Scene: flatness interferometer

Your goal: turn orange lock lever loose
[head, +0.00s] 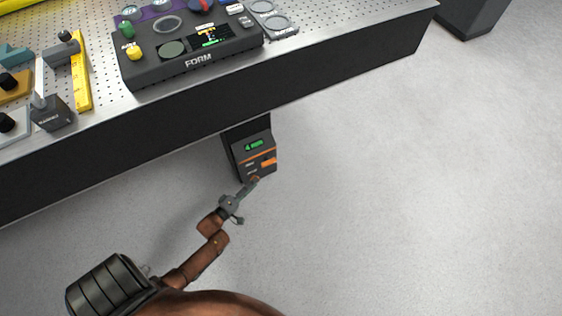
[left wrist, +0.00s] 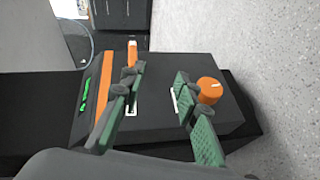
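The orange lock lever (head: 268,161) is on the front of a dark control box (head: 240,160) under the table edge. In the left wrist view the lever (left wrist: 131,50) is a narrow orange bar, partly hidden behind a finger of my left gripper. My left gripper (left wrist: 160,78) is open, its two green-padded fingers spread over the box face, with nothing between the pads. The finger on the left overlaps the lever in the picture; I cannot tell if they touch. In the head view my left gripper (head: 252,183) is at the box's lower edge. My right gripper is not in view.
An orange round knob (left wrist: 209,90) sits beside the right finger on the same box. The box has a green display (head: 254,145) and an orange stripe. Above is the perforated table (head: 340,12) with a FORM instrument (head: 190,50).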

